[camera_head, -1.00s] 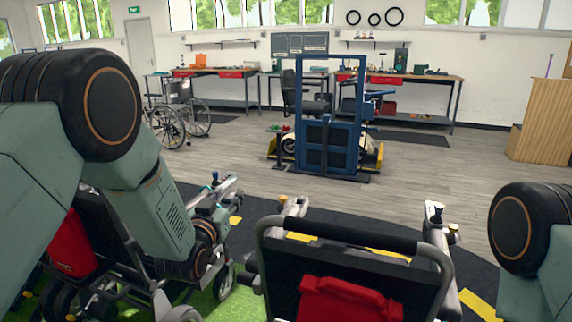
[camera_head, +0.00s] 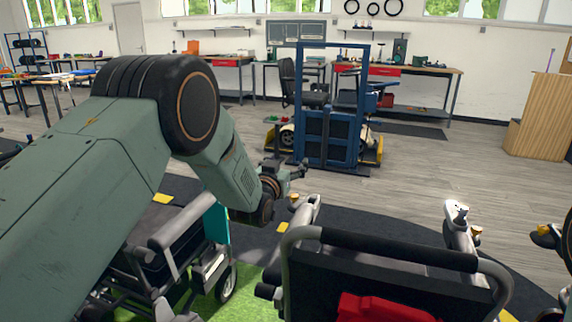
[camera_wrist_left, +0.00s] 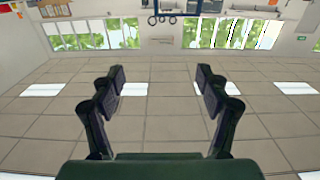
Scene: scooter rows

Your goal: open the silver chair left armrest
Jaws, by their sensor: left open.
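The silver chair (camera_head: 488,266) stands front centre right in the head view, seen from behind, with a silver tube frame and dark backrest. Its left armrest (camera_head: 305,214) is a pale grey bar beside the backrest's left side, with a small orange knob near it. My left gripper (camera_head: 290,172) is above and slightly left of that armrest in the picture, apparently apart from it. The left wrist view shows its two dark fingers (camera_wrist_left: 160,82) spread wide with nothing between them. My right gripper is out of view.
A red bag (camera_head: 385,308) hangs on the backrest. The chair's other armrest (camera_head: 459,222) is to the right. Another wheeled chair (camera_head: 180,240) stands at lower left, under my left arm. A blue frame (camera_head: 330,140) stands beyond open floor.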

